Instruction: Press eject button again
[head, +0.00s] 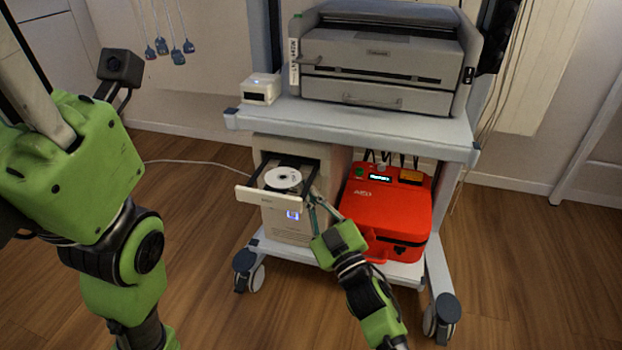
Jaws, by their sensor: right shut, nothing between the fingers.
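A beige computer tower (284,222) stands on the lower shelf of a wheeled cart. Its disc tray (245,195) is slid out at the front, with a white disc (283,178) lying in it. A blue-lit spot (293,214) shows on the tower's front below the tray. My right gripper (314,197) is shut and empty, its fingertips close to the tower's front just right of the open tray. I cannot tell whether they touch it. The eject button itself is too small or hidden by the fingers. My left arm is at the left; its gripper is out of view.
A red AED case (388,212) stands right of the tower, close to my right gripper. A grey printer (380,62) and a small white box (261,89) sit on the cart's upper shelf (345,118). Wood floor is clear in front.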

